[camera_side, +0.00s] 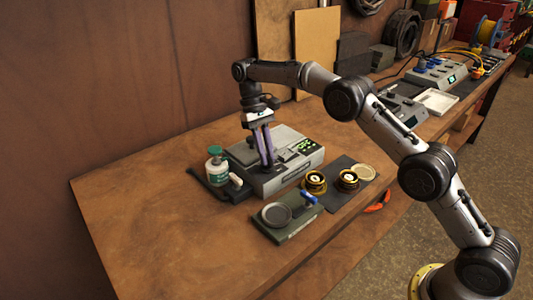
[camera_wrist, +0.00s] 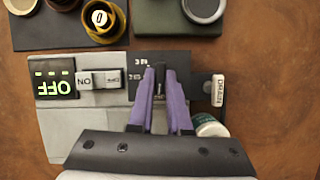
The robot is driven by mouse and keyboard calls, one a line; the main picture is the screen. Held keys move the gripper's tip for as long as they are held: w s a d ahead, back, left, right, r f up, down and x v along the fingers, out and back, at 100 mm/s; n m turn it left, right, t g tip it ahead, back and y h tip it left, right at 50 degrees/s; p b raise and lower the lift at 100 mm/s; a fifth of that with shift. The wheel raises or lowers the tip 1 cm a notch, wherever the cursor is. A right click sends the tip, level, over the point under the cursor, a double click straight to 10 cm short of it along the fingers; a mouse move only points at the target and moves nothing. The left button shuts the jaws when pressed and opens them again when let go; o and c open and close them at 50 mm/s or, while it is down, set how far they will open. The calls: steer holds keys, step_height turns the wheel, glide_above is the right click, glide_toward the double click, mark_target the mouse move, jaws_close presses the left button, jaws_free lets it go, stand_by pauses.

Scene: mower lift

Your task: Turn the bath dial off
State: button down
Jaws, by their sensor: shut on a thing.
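The bath (camera_side: 282,175) is a grey box on the wooden bench, with a black dial panel (camera_wrist: 180,58) on top. My gripper (camera_side: 267,163) points down onto it. In the wrist view, its purple fingers (camera_wrist: 160,75) are close together over the panel, shut on the bath dial. The dial is mostly hidden between the fingers, so I cannot read its setting. Small white numbers show left of the fingers. A display (camera_wrist: 54,83) glows green with OFF, upside down. Beside it is a grey rocker switch (camera_wrist: 100,80) marked ON at one end.
A white DRAIN tag (camera_wrist: 218,90) and a green-capped bottle (camera_side: 215,165) stand beside the bath. Brass cups (camera_side: 316,183) sit on a dark mat in front. A green block (camera_side: 290,228) with a round dish and blue handle is nearby. The bench's left side is clear.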

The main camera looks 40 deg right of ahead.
mark_target(271, 159)
steer(key=shift+n, duration=0.7)
steer(key=c, duration=0.9)
jaws_free()
steer(key=shift+o, duration=0.2)
steer(key=shift+r, duration=0.5)
step_height(271, 159, up, 3)
steer(key=shift+s+f, duration=0.1)
steer(key=shift+f, duration=0.05)
steer(key=s+r, duration=0.9)
steer(key=s, duration=0.4)
steer(key=shift+s+d+r, duration=0.15)
steer(key=shift+s+d, duration=0.25)
steer(key=shift+d, duration=0.05)
